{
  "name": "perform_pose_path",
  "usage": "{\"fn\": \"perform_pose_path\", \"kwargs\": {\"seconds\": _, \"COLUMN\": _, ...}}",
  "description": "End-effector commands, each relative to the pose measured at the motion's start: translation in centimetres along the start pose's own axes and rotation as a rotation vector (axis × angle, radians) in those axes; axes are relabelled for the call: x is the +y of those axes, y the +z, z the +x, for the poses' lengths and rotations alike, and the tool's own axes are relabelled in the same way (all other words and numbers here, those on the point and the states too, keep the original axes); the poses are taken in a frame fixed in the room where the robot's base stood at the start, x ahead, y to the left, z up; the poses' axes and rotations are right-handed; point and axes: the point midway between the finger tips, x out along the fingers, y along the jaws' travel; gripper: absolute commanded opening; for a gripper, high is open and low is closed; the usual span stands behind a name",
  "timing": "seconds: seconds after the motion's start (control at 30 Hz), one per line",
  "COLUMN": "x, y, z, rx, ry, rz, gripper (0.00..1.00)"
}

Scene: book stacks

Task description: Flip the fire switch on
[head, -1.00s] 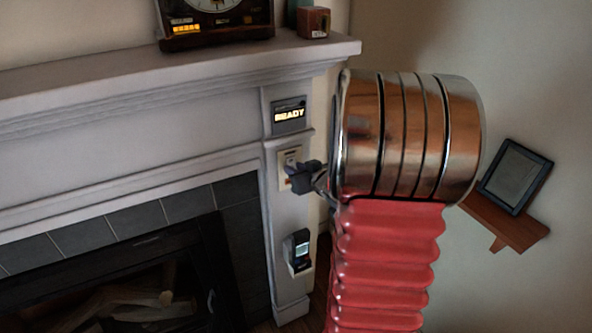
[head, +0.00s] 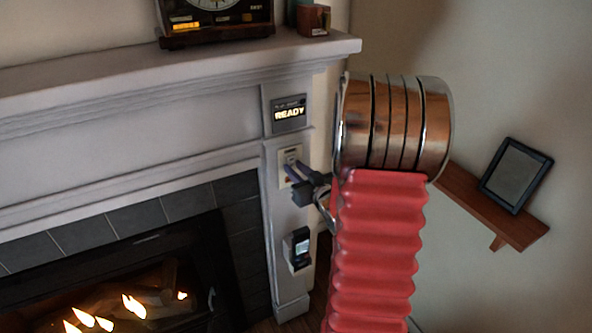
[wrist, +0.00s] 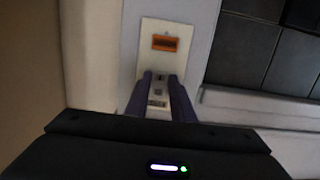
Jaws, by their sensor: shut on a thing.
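The fire switch's pale plate (head: 284,154) is on the white fireplace pillar, below a lit READY sign (head: 290,114). In the wrist view the plate (wrist: 178,28) has an orange-framed window (wrist: 165,43). My gripper (head: 289,167) reaches the plate from the lower right, and its fingertips are at the switch. In the wrist view the dark fingers of my gripper (wrist: 160,76) stand either side of the small switch lever, which they largely hide. The gripper is shut on it. Flames (head: 132,306) burn over the logs in the fireplace (head: 205,262).
A mantel (head: 110,66) carrying a clock (head: 216,18) and a small wooden box (head: 313,19) runs above the switch. A dark device (head: 298,248) is mounted below it. A corner shelf (head: 520,232) with a framed panel (head: 516,175) is at the right.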

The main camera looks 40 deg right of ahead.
Motion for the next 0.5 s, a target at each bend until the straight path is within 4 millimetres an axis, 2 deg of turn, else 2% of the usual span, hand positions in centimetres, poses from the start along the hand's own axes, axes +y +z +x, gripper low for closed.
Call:
{"fn": "perform_pose_path", "kwargs": {"seconds": 0.27, "x": -0.18, "y": 0.07, "z": -0.03, "rx": 0.001, "ry": -0.004, "rz": -0.002, "gripper": 0.00}}
{"fn": "perform_pose_path", "kwargs": {"seconds": 0.3, "x": -0.18, "y": 0.07, "z": -0.03, "rx": 0.001, "ry": -0.004, "rz": -0.002, "gripper": 0.23}}
{"fn": "perform_pose_path", "kwargs": {"seconds": 0.5, "x": -0.08, "y": 0.06, "z": -0.04, "rx": 0.001, "ry": -0.002, "rz": -0.001, "gripper": 0.37}}
